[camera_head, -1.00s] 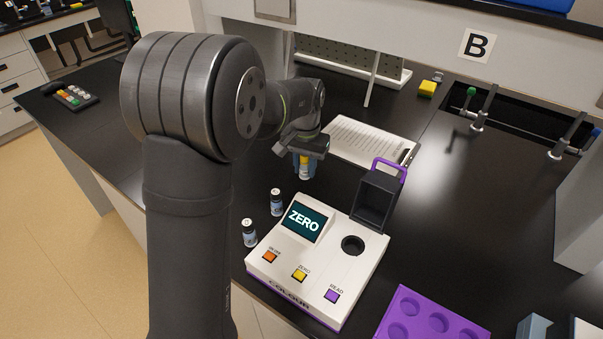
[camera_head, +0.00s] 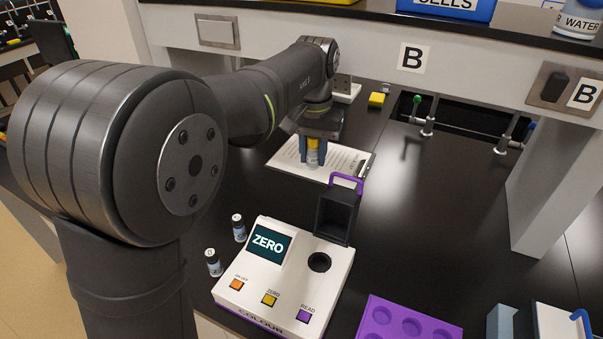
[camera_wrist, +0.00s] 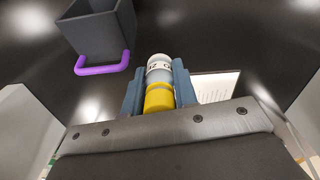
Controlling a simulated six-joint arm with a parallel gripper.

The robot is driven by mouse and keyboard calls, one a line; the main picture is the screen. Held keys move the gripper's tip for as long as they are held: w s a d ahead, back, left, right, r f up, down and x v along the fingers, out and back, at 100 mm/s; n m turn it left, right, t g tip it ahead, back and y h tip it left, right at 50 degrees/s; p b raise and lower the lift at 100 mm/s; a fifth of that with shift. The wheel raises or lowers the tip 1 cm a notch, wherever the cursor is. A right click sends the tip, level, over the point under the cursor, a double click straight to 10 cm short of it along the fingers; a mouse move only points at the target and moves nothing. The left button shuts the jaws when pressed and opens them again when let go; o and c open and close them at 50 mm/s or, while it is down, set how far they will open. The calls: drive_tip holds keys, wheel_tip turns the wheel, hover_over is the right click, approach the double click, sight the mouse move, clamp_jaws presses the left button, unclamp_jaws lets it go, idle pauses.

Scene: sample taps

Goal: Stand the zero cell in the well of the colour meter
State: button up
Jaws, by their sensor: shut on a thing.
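The zero cell, a small vial with a yellow cap and a white label (camera_head: 312,152), is held between the fingers of my gripper (camera_head: 312,150). In the wrist view the cell (camera_wrist: 160,85) sits between both blue-grey fingers (camera_wrist: 158,92), its lettering partly seen. My gripper is shut on it, above the table near the clipboard. The colour meter (camera_head: 284,270) is a white box whose screen reads ZERO. Its round dark well (camera_head: 319,262) is empty and its black lid (camera_head: 336,214) with a purple handle stands open. The cell is behind the lid and apart from the meter.
Two small vials (camera_head: 239,228) (camera_head: 213,262) stand left of the meter. A purple rack (camera_head: 405,325) lies at the front right. The clipboard (camera_head: 345,160) lies behind the lid. Taps (camera_head: 428,122) stand by the sink at the back.

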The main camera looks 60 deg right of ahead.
drive_tip(key=s+a+f+m, duration=0.2)
drive_tip(key=s+a, duration=0.7)
drive_tip(key=s, duration=0.4)
drive_tip(key=shift+w+a+f+n, duration=0.4)
drive_tip(key=shift+w+a+f, duration=0.4)
drive_tip(key=shift+f, duration=0.9)
drive_tip(key=shift+w+a+f+n, duration=0.4)
drive_tip(key=shift+w+a+f, duration=0.45)
drive_tip(key=shift+f, duration=0.85)
drive_tip(key=shift+w+a+f+n, duration=0.4)
drive_tip(key=shift+w+a+f, duration=0.4)
drive_tip(key=shift+f, duration=0.9)
drive_tip(key=shift+f, duration=0.15)
drive_tip(key=shift+f, duration=0.65)
drive_tip(key=shift+f, duration=0.1)
